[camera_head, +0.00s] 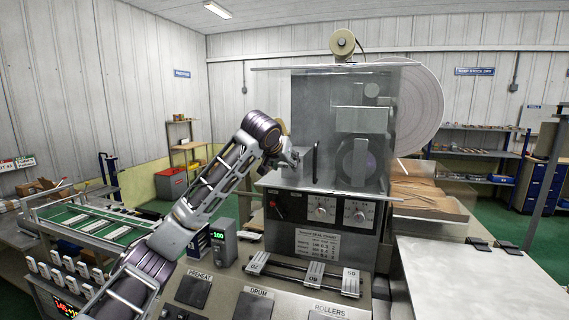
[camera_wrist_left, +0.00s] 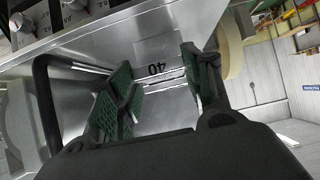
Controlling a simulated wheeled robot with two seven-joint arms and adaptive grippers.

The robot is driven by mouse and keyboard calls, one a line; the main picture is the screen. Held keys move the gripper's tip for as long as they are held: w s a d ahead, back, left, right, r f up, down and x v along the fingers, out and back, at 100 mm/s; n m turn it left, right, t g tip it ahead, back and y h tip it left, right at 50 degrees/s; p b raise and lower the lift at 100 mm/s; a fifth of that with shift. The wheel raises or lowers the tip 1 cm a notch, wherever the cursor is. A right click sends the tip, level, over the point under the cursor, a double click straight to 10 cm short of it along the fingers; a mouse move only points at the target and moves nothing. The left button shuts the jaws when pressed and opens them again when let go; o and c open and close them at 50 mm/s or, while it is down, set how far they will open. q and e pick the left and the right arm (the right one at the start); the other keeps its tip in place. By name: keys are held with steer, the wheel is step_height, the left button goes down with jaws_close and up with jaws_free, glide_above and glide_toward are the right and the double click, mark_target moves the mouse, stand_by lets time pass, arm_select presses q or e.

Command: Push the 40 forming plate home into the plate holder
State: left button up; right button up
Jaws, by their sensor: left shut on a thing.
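The 40 forming plate (camera_wrist_left: 158,72) shows in the left wrist view as a shiny metal piece, its black "40" upside down, between the green-padded fingers. My left gripper (camera_head: 291,156) is at the left side of the wrapping machine (camera_head: 340,125); its fingers also show in the left wrist view (camera_wrist_left: 155,60). It is shut on the plate. The plate is too small and hidden to make out in the head view. The plate holder cannot be told apart from the metal around it, so how deep the plate sits is unclear. My right gripper is not in view.
A black handle (camera_head: 316,160) stands close to my left gripper and also shows in the left wrist view (camera_wrist_left: 43,100). A rack (camera_head: 305,276) with other numbered plates lies on the front console. Knobs (camera_head: 320,209) sit below the gripper. A metal table (camera_head: 480,280) at right is mostly clear.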

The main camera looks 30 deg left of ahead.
arm_select(q)
steer(key=shift+w+a, duration=0.2)
steer(key=shift+w, duration=0.6)
steer(key=o, duration=1.2)
steer(key=shift+s, duration=0.1)
steer(key=v, duration=1.2)
steer(key=shift+f, duration=0.1)
stand_by(0.5)
